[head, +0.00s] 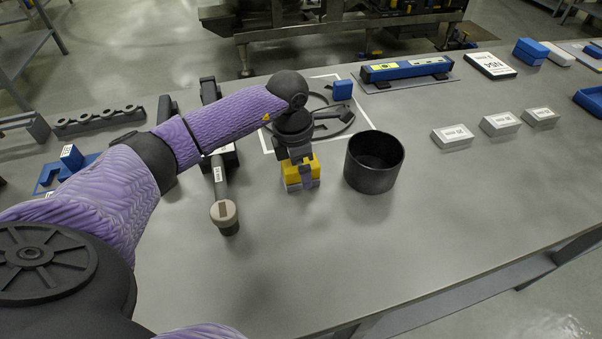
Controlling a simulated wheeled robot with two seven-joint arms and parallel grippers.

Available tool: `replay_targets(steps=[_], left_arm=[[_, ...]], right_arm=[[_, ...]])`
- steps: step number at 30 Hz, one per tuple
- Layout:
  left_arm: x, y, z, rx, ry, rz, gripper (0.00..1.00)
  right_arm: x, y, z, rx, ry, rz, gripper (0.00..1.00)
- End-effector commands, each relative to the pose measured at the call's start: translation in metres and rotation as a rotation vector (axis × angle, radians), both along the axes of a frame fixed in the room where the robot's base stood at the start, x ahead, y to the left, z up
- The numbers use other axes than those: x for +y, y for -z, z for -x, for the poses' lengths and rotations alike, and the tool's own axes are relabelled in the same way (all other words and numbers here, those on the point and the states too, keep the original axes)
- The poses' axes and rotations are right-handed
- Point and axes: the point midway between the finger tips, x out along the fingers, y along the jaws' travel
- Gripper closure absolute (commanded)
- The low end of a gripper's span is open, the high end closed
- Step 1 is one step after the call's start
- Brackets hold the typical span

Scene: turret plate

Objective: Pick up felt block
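A small block with a yellow upper part and a grey lower part, which looks like the felt block (290,172), is near the middle of the table. My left arm reaches in from the left, and my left gripper (302,174) points down over the block. One finger shows against its near face; the other finger is hidden. I cannot tell whether the fingers touch the block or leave a gap, nor whether the block is clear of the table. My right gripper is out of view.
A dark open cylinder (374,178) stands just right of the block. A handled tool with a round tan end (224,212) lies to the left. A white-outlined area with a dark ring (335,118) is behind. Small labelled boxes (500,124) are at right. The front table is clear.

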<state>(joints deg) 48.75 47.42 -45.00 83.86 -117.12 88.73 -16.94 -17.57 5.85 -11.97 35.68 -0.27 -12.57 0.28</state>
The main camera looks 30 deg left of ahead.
Motion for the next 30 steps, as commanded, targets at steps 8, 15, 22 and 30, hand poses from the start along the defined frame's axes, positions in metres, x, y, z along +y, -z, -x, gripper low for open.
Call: replay_targets(steps=[8, 15, 22, 30], left_arm=[[0.0, 0.002, 0.0, -0.001, -0.001, 0.0, 0.17], [0.0, 0.002, 0.0, -0.001, -0.001, 0.001, 0.68], [0.0, 0.002, 0.0, -0.001, 0.0, 0.001, 1.0], [0.0, -0.026, -0.001, -0.006, 0.001, 0.001, 1.0]], right_arm=[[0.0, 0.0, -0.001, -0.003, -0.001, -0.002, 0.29], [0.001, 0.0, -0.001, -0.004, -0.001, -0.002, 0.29], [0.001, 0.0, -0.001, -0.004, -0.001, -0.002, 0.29], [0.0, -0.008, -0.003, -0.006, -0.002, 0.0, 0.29]])
